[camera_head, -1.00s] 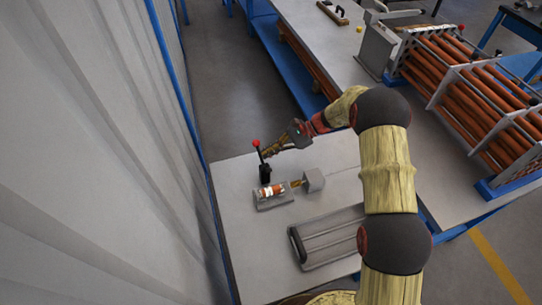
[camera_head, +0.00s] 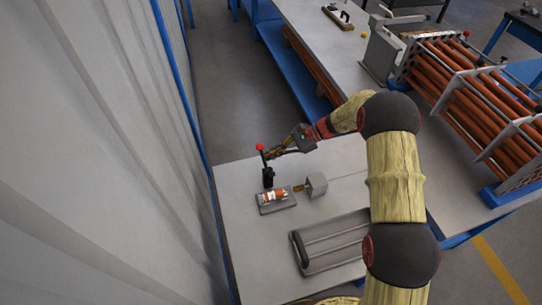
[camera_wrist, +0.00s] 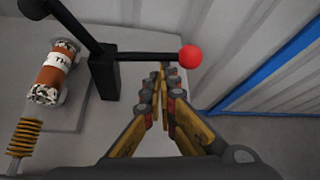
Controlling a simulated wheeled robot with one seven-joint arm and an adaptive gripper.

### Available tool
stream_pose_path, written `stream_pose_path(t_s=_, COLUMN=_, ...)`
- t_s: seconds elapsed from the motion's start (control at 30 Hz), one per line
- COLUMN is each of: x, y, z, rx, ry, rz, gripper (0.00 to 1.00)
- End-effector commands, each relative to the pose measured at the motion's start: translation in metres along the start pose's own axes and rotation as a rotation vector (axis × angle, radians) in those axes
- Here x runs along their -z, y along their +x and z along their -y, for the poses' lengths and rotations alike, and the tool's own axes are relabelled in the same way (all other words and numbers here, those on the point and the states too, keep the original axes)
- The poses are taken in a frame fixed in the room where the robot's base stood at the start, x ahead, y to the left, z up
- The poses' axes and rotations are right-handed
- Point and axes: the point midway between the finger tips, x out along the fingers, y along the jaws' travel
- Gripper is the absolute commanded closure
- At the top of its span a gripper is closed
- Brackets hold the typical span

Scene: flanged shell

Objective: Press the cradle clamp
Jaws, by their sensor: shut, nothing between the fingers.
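The cradle clamp (camera_head: 267,178) is a black post with a lever that ends in a red ball knob (camera_head: 260,147). The lever is up in the head view. A cylindrical shell (camera_head: 273,195), orange-brown with white and dark-speckled ends, lies on the grey cradle (camera_head: 279,207) beside the post. My gripper (camera_head: 270,155) is shut and empty, close to the knob on its right. In the wrist view the gripper fingers (camera_wrist: 161,72) point at the lever, between the post (camera_wrist: 105,78) and the knob (camera_wrist: 190,56). I cannot tell whether they touch it.
A grey block (camera_head: 316,185) with a brass-coloured spring stands right of the cradle. A grey tray (camera_head: 330,242) lies nearer on the table. A rack of copper-coloured tubes (camera_head: 465,85) stands at the right. A pale wall (camera_head: 95,150) runs along the left.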

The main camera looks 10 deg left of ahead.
Motion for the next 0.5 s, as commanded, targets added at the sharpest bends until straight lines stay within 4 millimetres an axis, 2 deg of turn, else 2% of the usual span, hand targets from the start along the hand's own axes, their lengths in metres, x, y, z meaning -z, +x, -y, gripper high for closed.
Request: stream_pose_path(t_s=0.5, x=-0.0099, y=-0.0064, z=0.0019, rx=0.086, ry=-0.143, rz=0.0, gripper=1.0)
